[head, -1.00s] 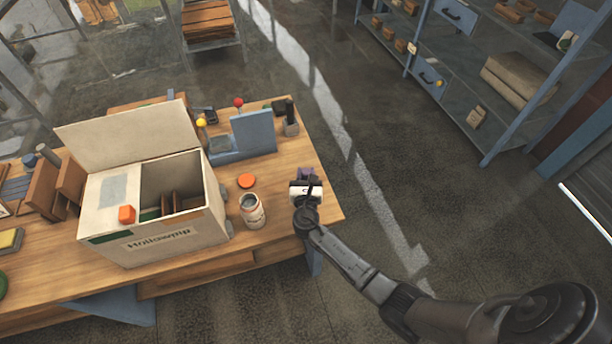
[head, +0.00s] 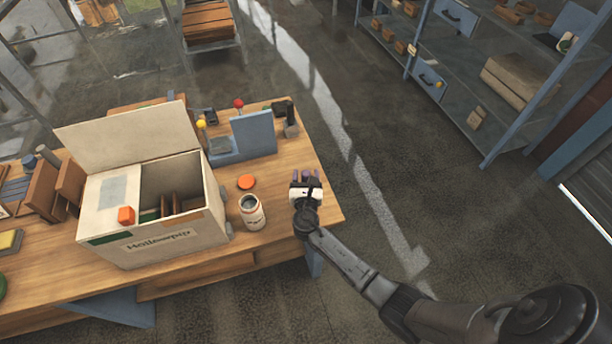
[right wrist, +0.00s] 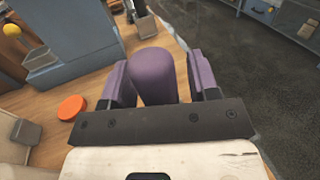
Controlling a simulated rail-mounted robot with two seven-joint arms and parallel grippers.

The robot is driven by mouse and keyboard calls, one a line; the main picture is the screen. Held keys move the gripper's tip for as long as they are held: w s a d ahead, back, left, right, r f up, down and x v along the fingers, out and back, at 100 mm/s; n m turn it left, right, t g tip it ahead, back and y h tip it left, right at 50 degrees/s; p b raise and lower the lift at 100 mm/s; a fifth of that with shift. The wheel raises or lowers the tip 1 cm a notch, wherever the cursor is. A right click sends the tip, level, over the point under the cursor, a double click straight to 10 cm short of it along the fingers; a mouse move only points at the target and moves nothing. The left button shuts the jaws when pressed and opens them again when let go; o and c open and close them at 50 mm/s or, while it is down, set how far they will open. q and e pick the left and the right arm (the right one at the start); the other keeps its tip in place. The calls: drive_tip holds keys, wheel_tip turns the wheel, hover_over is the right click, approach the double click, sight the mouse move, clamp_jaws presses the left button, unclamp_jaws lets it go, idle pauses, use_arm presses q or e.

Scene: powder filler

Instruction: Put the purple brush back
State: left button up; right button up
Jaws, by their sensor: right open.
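The purple brush (right wrist: 153,75) shows in the right wrist view as a thick, rounded purple cylinder; its lower part is hidden behind the gripper body. My right gripper (right wrist: 160,80) is open, with one purple-sided finger on each side of the cylinder. A gap shows at the right finger; contact at the left cannot be told. In the head view my right gripper (head: 306,176) is over the table's right end, with small purple bits at its tip. What the brush rests on is hidden. My left gripper is not in view.
The wooden table (head: 285,215) holds an open white box (head: 150,240), a jar (head: 252,212), an orange disc (head: 247,182) and a blue stand (head: 253,135). A grey piece with a dark top (head: 291,130) stands at the back right corner. A shelf rack (head: 480,80) is at right.

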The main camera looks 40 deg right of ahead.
drive_tip(key=s+a+m+g+y, duration=0.3)
drive_tip(key=s+m, duration=0.5)
drive_tip(key=s, duration=0.3)
drive_tip(key=s+a+m+g+y, duration=0.3)
drive_tip(key=s+a+m+y, duration=0.2)
drive_tip(key=s+m, duration=0.4)
drive_tip(key=s+a+m+g+y, duration=0.4)
drive_tip(key=s+a+m, duration=0.2)
drive_tip(key=s, duration=0.9)
drive_tip(key=shift+a+f+m+p, duration=0.15)
drive_tip(key=shift+a+m+p, duration=0.2)
drive_tip(key=shift+m, duration=1.05)
